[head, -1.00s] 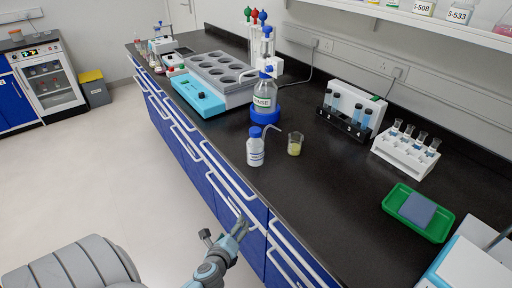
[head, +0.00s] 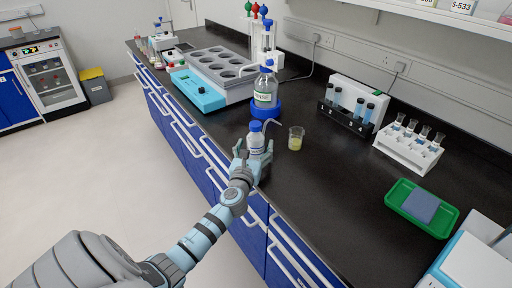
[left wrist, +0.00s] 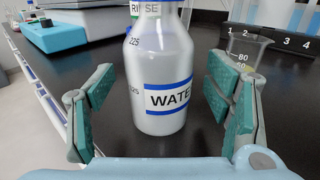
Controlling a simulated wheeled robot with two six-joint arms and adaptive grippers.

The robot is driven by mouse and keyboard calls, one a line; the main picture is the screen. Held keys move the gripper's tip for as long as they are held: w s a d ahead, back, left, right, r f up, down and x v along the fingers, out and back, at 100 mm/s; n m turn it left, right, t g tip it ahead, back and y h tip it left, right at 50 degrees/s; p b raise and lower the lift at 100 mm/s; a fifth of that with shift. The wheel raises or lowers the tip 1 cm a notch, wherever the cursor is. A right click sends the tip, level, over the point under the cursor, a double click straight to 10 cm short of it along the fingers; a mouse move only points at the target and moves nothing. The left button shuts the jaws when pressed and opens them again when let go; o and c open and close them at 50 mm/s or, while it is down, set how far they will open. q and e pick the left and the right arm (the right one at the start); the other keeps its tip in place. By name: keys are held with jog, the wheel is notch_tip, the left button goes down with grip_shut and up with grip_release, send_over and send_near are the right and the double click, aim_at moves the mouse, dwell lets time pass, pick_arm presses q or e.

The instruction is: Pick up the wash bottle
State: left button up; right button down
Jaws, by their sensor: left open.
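The wash bottle (head: 256,139) is white with a blue cap and a bent spout and stands upright on the black bench near its front edge. In the left wrist view the bottle (left wrist: 158,70) shows a blue-edged label reading "WATE", with its top cut off. My left gripper (head: 253,156) is open at the front side of the bottle. In the left wrist view its two padded fingers (left wrist: 164,108) are spread on either side of the bottle, with gaps to both sides. The right gripper is not seen.
A beaker with yellow liquid (head: 295,138) stands just right of the bottle. A large bottle on a blue base (head: 265,110) is behind it. A tube rack (head: 345,121), a white vial rack (head: 408,152) and a green tray (head: 393,201) stand to the right. Bench between them is clear.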

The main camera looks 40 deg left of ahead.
pick_arm(q)
jog(key=shift+w, duration=0.15)
jog(key=shift+r, duration=0.1)
jog(key=c, duration=0.9)
